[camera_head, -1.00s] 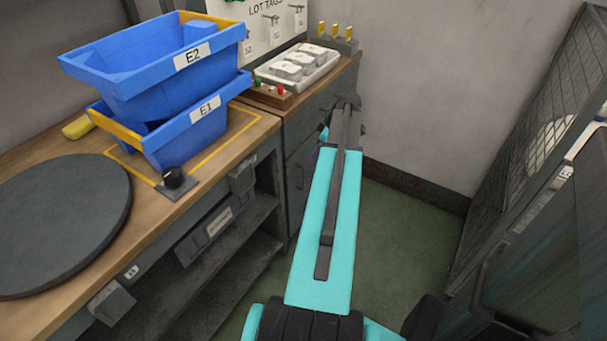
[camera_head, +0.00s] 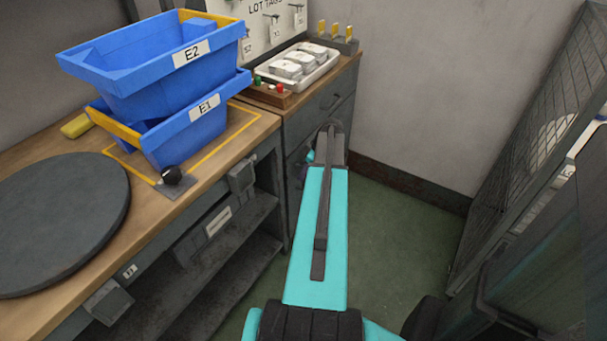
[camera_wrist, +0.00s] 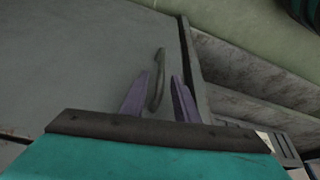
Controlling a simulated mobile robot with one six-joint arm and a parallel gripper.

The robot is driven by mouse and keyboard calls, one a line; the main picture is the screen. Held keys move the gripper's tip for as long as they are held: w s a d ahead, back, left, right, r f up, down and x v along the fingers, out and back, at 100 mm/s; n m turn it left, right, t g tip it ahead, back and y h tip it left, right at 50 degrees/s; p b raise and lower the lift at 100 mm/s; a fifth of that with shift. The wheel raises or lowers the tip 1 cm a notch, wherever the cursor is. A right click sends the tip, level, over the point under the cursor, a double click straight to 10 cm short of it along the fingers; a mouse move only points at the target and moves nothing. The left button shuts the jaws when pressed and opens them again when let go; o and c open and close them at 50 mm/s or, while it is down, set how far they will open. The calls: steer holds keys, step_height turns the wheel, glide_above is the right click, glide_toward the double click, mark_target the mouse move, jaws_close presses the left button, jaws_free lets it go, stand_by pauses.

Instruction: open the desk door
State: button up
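The desk door (camera_wrist: 110,50) is a flat grey panel filling the left and middle of the wrist view. A curved, dark bar handle (camera_wrist: 157,68) stands on it near its right edge. My gripper (camera_wrist: 160,77) is open, with its two purple fingers on either side of the handle. The handle's tip extends past the fingertips, and I cannot tell whether a finger touches it. The door looks shut. In the head view, my arm hides the fingers and most of the door front below the drawer (camera_head: 330,97).
Open shelves (camera_head: 235,235) lie left of the door. The desk top holds stacked blue bins (camera_head: 150,80), a round dark disc (camera_head: 60,220) and a white tray (camera_head: 300,68). Green floor (camera_head: 390,235) is clear to the right. A mesh cage (camera_head: 530,150) stands at the far right.

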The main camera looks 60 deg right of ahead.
steer(key=shift+w+f, duration=0.25)
steer(key=shift+f, duration=0.35)
steer(key=shift+c, duration=0.3)
jaws_close()
steer(key=shift+s+a, duration=0.15)
